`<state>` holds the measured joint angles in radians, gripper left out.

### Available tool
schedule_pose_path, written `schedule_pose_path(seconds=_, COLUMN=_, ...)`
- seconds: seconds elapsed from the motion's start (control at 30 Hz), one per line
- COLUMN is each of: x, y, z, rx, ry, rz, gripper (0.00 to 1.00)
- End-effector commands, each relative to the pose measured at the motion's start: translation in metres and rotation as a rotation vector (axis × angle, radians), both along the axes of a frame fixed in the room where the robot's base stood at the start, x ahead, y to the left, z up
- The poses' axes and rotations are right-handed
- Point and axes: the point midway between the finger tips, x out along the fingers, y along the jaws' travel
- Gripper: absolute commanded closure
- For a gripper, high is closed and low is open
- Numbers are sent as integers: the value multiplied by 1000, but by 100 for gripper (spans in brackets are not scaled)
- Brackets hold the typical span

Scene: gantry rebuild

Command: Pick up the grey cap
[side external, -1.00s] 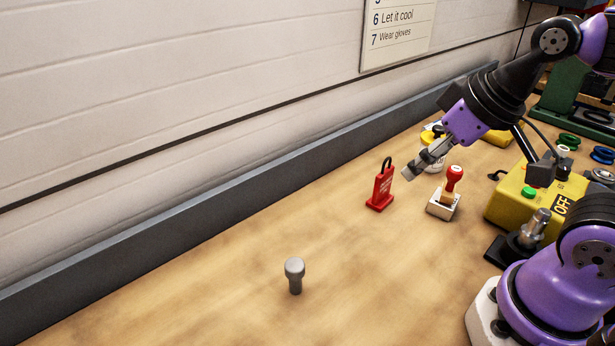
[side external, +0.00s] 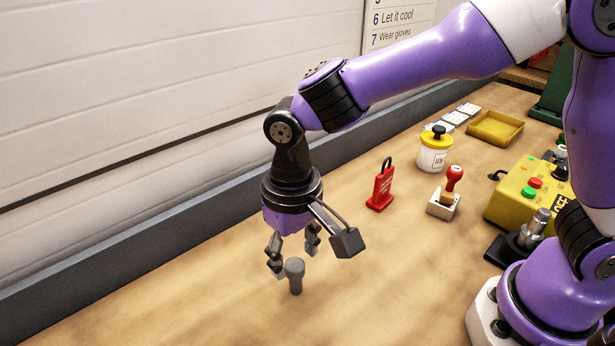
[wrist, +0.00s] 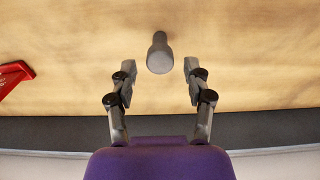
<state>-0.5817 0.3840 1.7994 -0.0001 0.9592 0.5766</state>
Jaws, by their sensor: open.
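The grey cap (side external: 294,269) is a round knob on a narrower stem, standing upright on the wooden bench in the side view. In the wrist view the cap (wrist: 159,58) lies between the lines of the two fingers, slightly beyond their tips. My gripper (side external: 292,258) is open, pointing down just above and beside the cap. In the wrist view my gripper (wrist: 157,70) shows its fingers spread wide with nothing between them touching the cap.
A red lockout tag (side external: 381,186), a red-handled stamp (side external: 447,196), a yellow-and-white pot (side external: 434,150) and a yellow control box (side external: 525,195) stand to the right. A dark rail (side external: 120,246) runs along the wall. The bench around the cap is clear.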

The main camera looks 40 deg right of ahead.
Motion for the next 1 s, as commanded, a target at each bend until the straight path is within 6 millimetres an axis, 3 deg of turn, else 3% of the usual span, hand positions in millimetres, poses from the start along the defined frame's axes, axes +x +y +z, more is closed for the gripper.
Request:
schedule_pose_path(seconds=0.43, x=0, y=0, z=-57, rx=-1, ry=2, rz=0, gripper=42)
schedule_pose_path(seconds=0.73, x=1, y=0, z=-63, rx=1, ry=-2, rz=0, gripper=42)
schedule_pose_path(seconds=0.83, x=1, y=0, z=-63, rx=1, ry=-1, rz=0, gripper=92)
schedule_pose_path(seconds=0.87, x=1, y=0, z=-62, rx=1, ry=-1, rz=0, gripper=100)
schedule_pose_path(seconds=1.0, x=1, y=0, z=-63, rx=1, ry=-1, rz=0, gripper=100)
